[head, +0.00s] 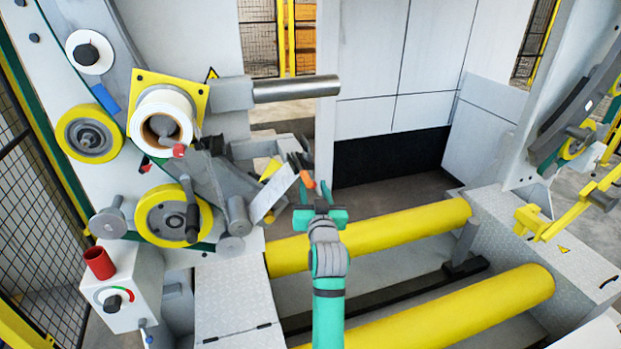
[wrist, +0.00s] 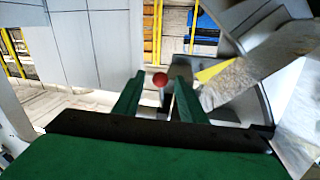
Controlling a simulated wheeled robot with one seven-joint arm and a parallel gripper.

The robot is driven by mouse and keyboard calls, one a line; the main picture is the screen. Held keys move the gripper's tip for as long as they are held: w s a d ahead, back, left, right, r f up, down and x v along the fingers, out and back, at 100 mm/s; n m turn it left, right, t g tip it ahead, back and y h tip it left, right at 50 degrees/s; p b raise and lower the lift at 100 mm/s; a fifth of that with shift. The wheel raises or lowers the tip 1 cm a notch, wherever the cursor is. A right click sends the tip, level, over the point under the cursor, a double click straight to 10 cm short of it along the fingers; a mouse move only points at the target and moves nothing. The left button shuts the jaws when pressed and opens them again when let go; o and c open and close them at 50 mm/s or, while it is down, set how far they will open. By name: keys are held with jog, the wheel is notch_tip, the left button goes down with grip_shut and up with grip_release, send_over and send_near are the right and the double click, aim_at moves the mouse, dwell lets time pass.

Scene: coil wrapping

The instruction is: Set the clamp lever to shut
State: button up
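The clamp lever appears to be the dark lever with a red-orange knob (head: 307,179) on the machine at centre in the head view. In the wrist view its round red knob (wrist: 160,79) shows between my fingertips, with a dark stem below it. My gripper (head: 320,192) is open, with its green fingers (wrist: 157,85) on either side of the knob in the picture. I see no clear contact, and I cannot tell how deep the knob sits between the fingers. The lever's pivot is partly hidden, and its setting is unclear.
A grey slanted plate (head: 272,196) stands just left of my gripper. A white film roll (head: 162,115) and yellow wheels (head: 172,215) are further left. Yellow rollers (head: 400,230) lie below and to the right. A control box (head: 128,285) stands at lower left.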

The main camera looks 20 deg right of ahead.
jog(key=w, duration=0.3)
jog(key=w+d, duration=0.1)
jog(key=w, duration=0.1)
jog(key=shift+w+d, duration=0.1)
jog(key=shift+w, duration=0.3)
grip_shut()
